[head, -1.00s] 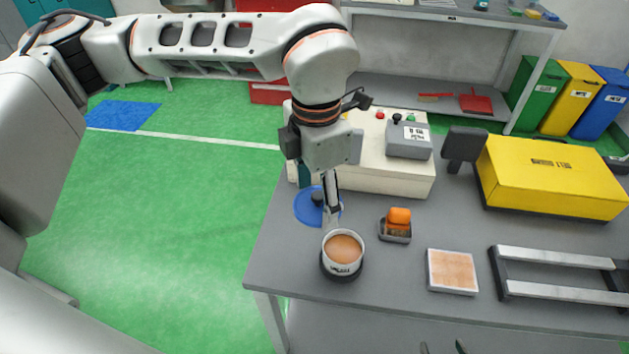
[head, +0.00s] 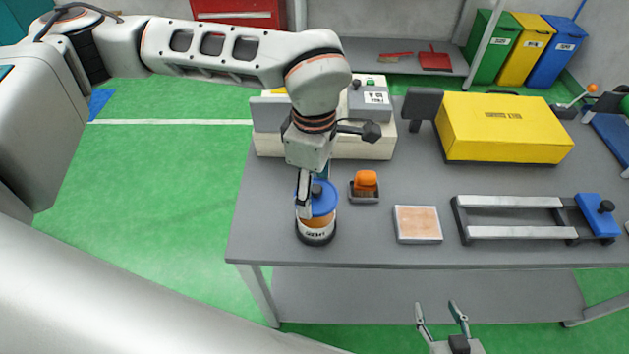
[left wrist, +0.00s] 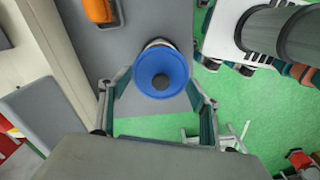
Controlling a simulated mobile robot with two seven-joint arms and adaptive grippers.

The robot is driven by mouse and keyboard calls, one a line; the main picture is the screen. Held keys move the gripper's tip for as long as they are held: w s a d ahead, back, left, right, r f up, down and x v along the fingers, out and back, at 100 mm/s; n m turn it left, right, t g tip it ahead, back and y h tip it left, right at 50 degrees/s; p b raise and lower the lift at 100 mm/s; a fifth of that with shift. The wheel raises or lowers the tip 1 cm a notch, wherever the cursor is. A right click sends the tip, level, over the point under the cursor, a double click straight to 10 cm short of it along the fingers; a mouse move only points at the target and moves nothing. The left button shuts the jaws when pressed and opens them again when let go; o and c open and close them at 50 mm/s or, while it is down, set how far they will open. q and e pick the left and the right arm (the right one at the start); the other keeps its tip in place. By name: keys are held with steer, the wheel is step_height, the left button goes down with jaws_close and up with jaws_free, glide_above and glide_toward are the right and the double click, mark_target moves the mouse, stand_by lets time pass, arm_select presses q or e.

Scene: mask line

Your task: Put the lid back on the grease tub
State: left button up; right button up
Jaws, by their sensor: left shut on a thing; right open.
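The blue lid (head: 325,203) with a dark knob is over the open top of the white grease tub (head: 317,234). A brownish strip of grease shows between the lid's front edge and the tub's rim, so the lid appears a little above it. My left gripper (head: 312,202) is shut on the lid, pointing down. In the left wrist view the lid (left wrist: 150,88) is between the fingertips (left wrist: 160,82), with a bit of the tub's rim (left wrist: 157,43) showing behind. My right gripper (head: 438,306) is open and empty at the bottom, in front of the table.
An orange-handled brush (head: 366,181) sits in a small tray right of the tub. A square tan-topped pad (head: 417,224), a metal rail frame (head: 510,233) and a yellow case (head: 510,130) are further right. A cream control box (head: 340,146) stands behind. The table (head: 345,252) is clear in front.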

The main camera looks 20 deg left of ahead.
mark_target(314, 199)
arm_select(q)
steer(key=shift+f+b, duration=0.35)
steer(key=shift+f, duration=0.55)
step_height(314, 199, down, 2)
steer(key=shift+f+b, duration=0.15)
steer(key=shift+b, duration=0.6)
steer(key=shift+f, duration=0.35)
steer(key=shift+b, duration=0.3)
steer(key=shift+f+b, duration=0.2)
steer(key=shift+b, duration=0.35)
stand_by(0.9)
steer(key=o, duration=1.4)
steer(key=shift+o, duration=0.2)
steer(key=shift+r, duration=0.15)
